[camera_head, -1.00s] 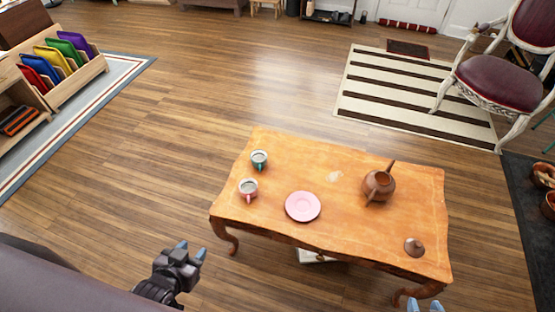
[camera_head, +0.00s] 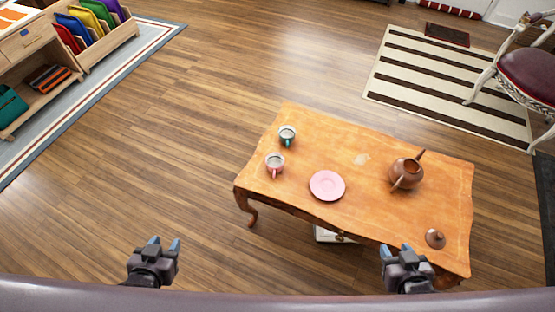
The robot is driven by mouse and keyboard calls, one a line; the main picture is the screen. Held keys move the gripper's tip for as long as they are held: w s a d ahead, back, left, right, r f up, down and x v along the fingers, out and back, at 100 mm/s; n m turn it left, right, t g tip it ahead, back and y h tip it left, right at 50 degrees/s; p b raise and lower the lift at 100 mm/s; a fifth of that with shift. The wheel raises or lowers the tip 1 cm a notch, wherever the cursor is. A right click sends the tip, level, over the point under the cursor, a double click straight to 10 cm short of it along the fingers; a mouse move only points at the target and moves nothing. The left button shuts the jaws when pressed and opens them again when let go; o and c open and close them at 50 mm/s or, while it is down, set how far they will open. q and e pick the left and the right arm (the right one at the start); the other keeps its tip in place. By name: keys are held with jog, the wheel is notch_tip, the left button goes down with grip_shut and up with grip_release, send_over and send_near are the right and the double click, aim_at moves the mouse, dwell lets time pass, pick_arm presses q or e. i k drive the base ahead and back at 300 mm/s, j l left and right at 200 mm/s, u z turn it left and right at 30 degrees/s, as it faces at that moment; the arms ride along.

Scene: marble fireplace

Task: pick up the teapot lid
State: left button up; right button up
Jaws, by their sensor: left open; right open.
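The brown teapot lid (camera_head: 435,238) lies on the front right part of the orange wooden table (camera_head: 330,135), knob up. The brown teapot (camera_head: 406,172) stands without its lid on the right half of the table, behind the lid. My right gripper (camera_head: 396,249) is open and empty, in front of the table's front edge and to the left of the lid in the picture, apart from it. My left gripper (camera_head: 165,245) is open and empty over the floor, to the left of the table.
A pink saucer (camera_head: 327,185) lies mid-table. A pink cup (camera_head: 275,164) and a teal cup (camera_head: 287,135) stand at the left end. A white object (camera_head: 325,235) is on the floor below the table. A chair (camera_head: 528,75) stands at the upper right. Open floor lies left.

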aim_at(436, 239)
jog(key=z, duration=1.15)
